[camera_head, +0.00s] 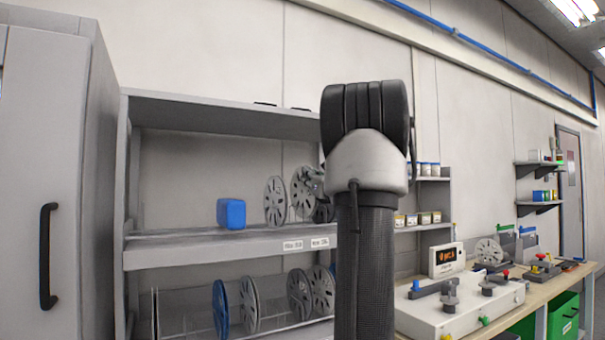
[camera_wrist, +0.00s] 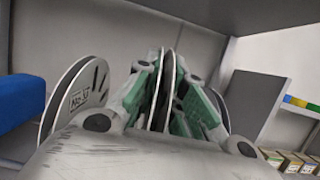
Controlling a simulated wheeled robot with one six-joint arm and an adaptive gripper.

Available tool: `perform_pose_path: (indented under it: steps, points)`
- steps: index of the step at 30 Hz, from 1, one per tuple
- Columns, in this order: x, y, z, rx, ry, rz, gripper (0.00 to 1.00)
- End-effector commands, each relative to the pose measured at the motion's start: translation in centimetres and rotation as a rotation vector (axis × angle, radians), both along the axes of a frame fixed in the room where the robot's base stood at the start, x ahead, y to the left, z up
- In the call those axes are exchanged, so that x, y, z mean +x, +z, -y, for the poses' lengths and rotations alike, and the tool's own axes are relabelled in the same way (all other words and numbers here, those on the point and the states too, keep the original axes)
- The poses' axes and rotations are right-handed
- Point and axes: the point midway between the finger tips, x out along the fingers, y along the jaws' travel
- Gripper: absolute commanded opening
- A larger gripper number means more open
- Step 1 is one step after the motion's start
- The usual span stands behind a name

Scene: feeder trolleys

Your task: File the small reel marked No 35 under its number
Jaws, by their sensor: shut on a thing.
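My gripper (camera_wrist: 165,85) is shut on a thin grey reel (camera_wrist: 163,100), seen edge-on between its green finger pads in the wrist view. Its marking is turned out of sight. In the head view my gripper (camera_head: 314,180) is at the upper shelf (camera_head: 200,250), partly hidden behind my arm. A standing grey reel (camera_wrist: 75,97) with a number label, too small to read surely, is just left of the fingers. Two white labels (camera_head: 292,245) are on the shelf's front edge.
A blue box (camera_head: 231,213) stands on the upper shelf, left of the reels. The lower level holds a blue reel (camera_head: 220,308) and several grey reels (camera_head: 249,303) in a wire rack. A grey cabinet (camera_head: 45,170) is at left, a workbench (camera_head: 540,300) at right.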

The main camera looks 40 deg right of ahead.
Motion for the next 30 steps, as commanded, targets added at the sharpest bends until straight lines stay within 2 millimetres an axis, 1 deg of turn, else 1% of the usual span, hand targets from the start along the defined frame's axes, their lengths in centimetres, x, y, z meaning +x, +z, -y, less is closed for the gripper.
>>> perform_pose_path:
  steps: [1, 6, 11, 22, 30]
  points:
    - [0.0, -0.2, 0.5, 0.001, -0.006, 0.000, 0.00]
    - [0.1, -0.5, 1.2, 0.001, -0.015, 0.001, 0.00]
    - [0.4, -0.9, 1.3, 0.001, -0.015, 0.000, 0.00]
    - [1.7, -2.5, 1.6, 0.002, -0.015, 0.001, 0.00]
    - [2.0, -2.8, 1.6, 0.000, -0.015, 0.001, 0.00]
